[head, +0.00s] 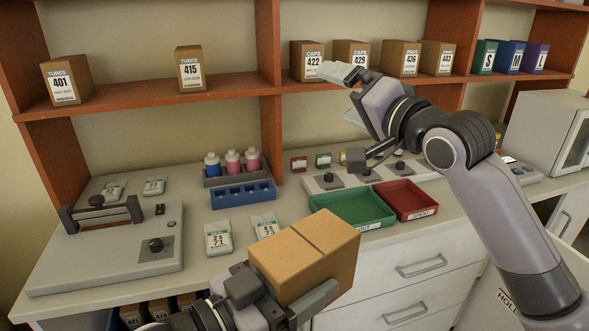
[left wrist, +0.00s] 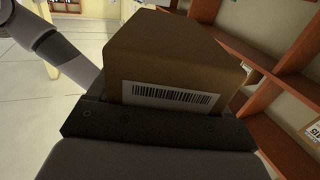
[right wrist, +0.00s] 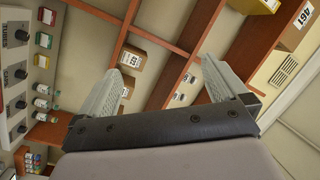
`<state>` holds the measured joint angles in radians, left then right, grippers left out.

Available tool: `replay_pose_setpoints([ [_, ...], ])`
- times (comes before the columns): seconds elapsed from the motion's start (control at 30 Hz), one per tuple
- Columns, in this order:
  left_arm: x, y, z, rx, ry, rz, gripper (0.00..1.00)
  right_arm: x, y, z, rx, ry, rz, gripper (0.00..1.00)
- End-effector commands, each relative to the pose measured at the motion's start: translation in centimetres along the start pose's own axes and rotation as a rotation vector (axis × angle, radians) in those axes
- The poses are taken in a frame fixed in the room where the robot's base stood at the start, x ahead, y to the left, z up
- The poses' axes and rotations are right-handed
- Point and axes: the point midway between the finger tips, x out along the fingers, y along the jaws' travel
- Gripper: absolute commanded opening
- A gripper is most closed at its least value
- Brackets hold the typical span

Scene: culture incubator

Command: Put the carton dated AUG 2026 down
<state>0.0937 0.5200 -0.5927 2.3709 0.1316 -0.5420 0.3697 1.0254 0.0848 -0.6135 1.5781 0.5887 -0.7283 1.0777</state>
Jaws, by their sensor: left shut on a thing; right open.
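A brown cardboard carton (head: 305,255) is held in my left gripper (head: 290,300), above the floor in front of the counter's front edge. Its top with a centre seam faces the head camera; no date shows. In the left wrist view the carton (left wrist: 175,55) fills the jaws, with a white barcode label facing the wrist. My right gripper (head: 345,95) is open and empty, raised in front of the shelf. In the right wrist view its two fingers (right wrist: 160,90) stand wide apart with nothing between them.
The counter (head: 185,215) holds a grey device (head: 110,250), pouches, a blue rack (head: 243,194), a green tray (head: 352,208) and a red tray (head: 405,200). Labelled cartons, such as TUBES 401 (head: 67,80) and CAPS 422 (head: 306,60), stand on the shelf (head: 230,88). The shelf has bare stretches between them.

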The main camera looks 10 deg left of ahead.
Motion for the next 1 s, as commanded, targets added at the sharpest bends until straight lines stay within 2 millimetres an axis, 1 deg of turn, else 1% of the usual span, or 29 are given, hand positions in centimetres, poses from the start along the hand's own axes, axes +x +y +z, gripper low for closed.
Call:
replay_pose_setpoints([
  [0.03, 0.0, 0.0, -0.1, 0.001, 0.003, 0.000, 0.40, 0.3, -2.1, -0.5, 0.006, -0.014, -0.012, 1.00],
  [0.1, 0.0, 0.0, -0.1, 0.001, 0.003, 0.000, 0.40, 0.5, -4.4, -0.8, 0.025, -0.038, -0.019, 1.00],
  [0.17, 0.0, 0.0, -0.1, 0.001, 0.003, 0.000, 0.40, 0.6, -6.3, -0.9, 0.043, -0.062, -0.018, 1.00],
  [0.2, 0.0, 0.0, -0.1, 0.001, 0.003, 0.000, 0.40, 0.7, -7.6, -0.8, 0.055, -0.081, -0.015, 1.00],
  [0.27, 0.0, 0.0, -0.1, 0.001, 0.003, 0.000, 0.40, 0.7, -9.3, -0.5, 0.076, -0.114, -0.002, 1.00],
  [0.3, 0.0, 0.0, -0.1, 0.001, 0.003, 0.000, 0.40, 0.7, -10.4, -0.1, 0.092, -0.140, 0.013, 1.00],
  [0.37, 0.0, 0.0, -0.1, 0.001, 0.003, 0.000, 0.40, 0.7, -11.8, 0.9, 0.118, -0.186, 0.047, 1.00],
  [0.4, 0.0, 0.0, -0.1, 0.001, 0.003, 0.000, 0.40, 0.6, -12.6, 1.8, 0.137, -0.222, 0.079, 1.00],
  [0.47, 0.0, 0.0, -0.1, 0.001, 0.003, 0.000, 0.40, 0.3, -13.5, 3.4, 0.167, -0.279, 0.146, 1.00],
  [0.5, 0.0, 0.0, -0.1, 0.001, 0.003, 0.000, 0.40, -0.1, -13.9, 4.6, 0.188, -0.321, 0.202, 1.00],
  [0.57, 0.0, 0.0, -0.1, 0.001, 0.003, 0.000, 0.40, -0.8, -14.1, 6.6, 0.216, -0.379, 0.301, 1.00],
  [0.6, 0.0, 0.0, -0.1, 0.001, 0.003, 0.000, 0.40, -1.4, -14.0, 7.9, 0.231, -0.411, 0.371, 1.00],
  [0.67, 0.0, 0.0, -0.1, 0.001, 0.003, 0.000, 0.40, -2.4, -13.7, 9.6, 0.249, -0.453, 0.481, 1.00],
  [0.7, 0.0, 0.0, -0.1, 0.001, 0.003, 0.000, 0.40, -3.2, -13.4, 10.7, 0.258, -0.475, 0.558, 1.00],
  [0.77, 0.0, 0.0, -0.1, 0.001, 0.003, 0.000, 0.40, -4.5, -12.9, 12.1, 0.265, -0.498, 0.677, 1.00],
  [0.8, 0.0, 0.0, -0.1, 0.001, 0.003, 0.000, 0.40, -5.5, -12.5, 12.9, 0.266, -0.509, 0.757, 1.00],
  [0.9, 0.0, 0.0, -0.1, 0.001, 0.003, 0.000, 0.40, -8.0, -11.6, 14.2, 0.261, -0.511, 0.949, 1.00],
  [1.0, 0.0, 0.0, -0.1, 0.001, 0.003, 0.000, 0.40, -10.3, -10.9, 14.9, 0.246, -0.491, 1.112, 1.00],
])
